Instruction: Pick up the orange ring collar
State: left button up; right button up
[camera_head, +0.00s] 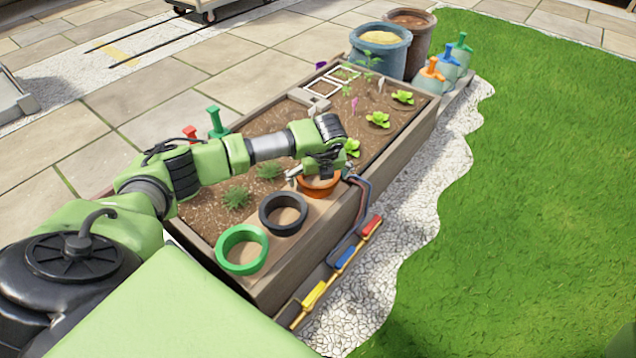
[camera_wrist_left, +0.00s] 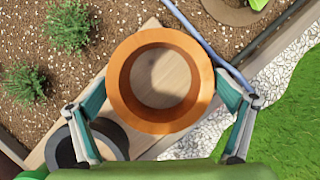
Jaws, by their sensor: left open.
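The orange ring collar (camera_head: 319,187) sits on the wooden ledge of the planter box, at the right end of a row with a black ring and a green ring. My left gripper (camera_head: 318,170) is right above it and partly hides it in the head view. In the left wrist view the orange ring collar (camera_wrist_left: 160,82) fills the middle, seen from above. The open fingers of my left gripper (camera_wrist_left: 165,105) stand on either side of it, and I cannot tell if they touch it. My right gripper is not in view.
The black ring (camera_head: 283,214) and green ring (camera_head: 242,250) stand close by on the ledge (camera_head: 305,225). A blue hose (camera_head: 360,205) hangs over the box edge beside the orange ring. Seedlings (camera_head: 378,120) grow in the soil behind.

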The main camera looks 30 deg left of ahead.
pick_arm(q)
jog(key=c, duration=1.1)
jog(key=shift+a, duration=0.1)
